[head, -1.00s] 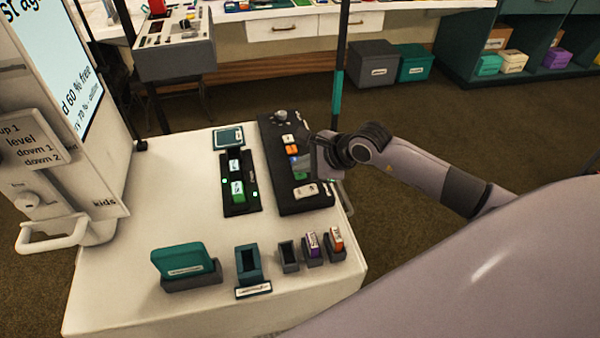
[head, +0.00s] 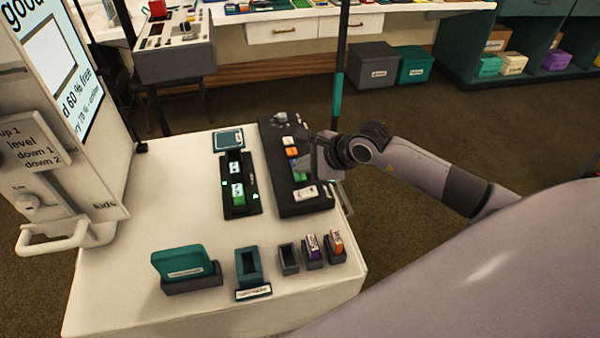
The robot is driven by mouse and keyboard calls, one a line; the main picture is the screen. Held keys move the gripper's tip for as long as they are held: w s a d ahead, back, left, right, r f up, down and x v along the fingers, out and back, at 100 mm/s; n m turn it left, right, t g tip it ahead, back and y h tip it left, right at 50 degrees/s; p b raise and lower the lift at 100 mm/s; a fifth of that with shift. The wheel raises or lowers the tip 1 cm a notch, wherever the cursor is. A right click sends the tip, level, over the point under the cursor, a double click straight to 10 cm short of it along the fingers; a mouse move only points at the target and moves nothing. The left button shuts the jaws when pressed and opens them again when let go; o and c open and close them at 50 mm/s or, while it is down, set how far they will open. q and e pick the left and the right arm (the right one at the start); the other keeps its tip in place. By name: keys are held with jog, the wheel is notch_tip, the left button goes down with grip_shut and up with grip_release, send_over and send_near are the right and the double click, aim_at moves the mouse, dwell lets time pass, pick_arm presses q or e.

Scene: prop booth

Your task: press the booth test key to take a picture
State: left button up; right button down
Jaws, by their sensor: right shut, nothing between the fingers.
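The booth's black control panel (head: 305,209) lies on the white counter and carries several keys. An orange key (head: 291,151), a green key (head: 300,174) and a white key (head: 305,193) show on it. I cannot read which one is the test key. The booth screen (head: 72,78) at the upper left shows a light frame and text beginning "good". My left gripper is not in view.
A black holder (head: 241,211) with green and white blocks lies left of the panel. A teal box (head: 183,260) and several small holders stand along the counter's front. The white counter (head: 165,215) is clear at left. A handle (head: 52,236) sticks out from the booth.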

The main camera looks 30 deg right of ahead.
aim_at(304, 178)
jog(key=shift+r, duration=0.3)
jog(key=shift+r+p, duration=1.65)
jog(key=shift+r, duration=0.9)
jog(key=shift+s+f, duration=0.1)
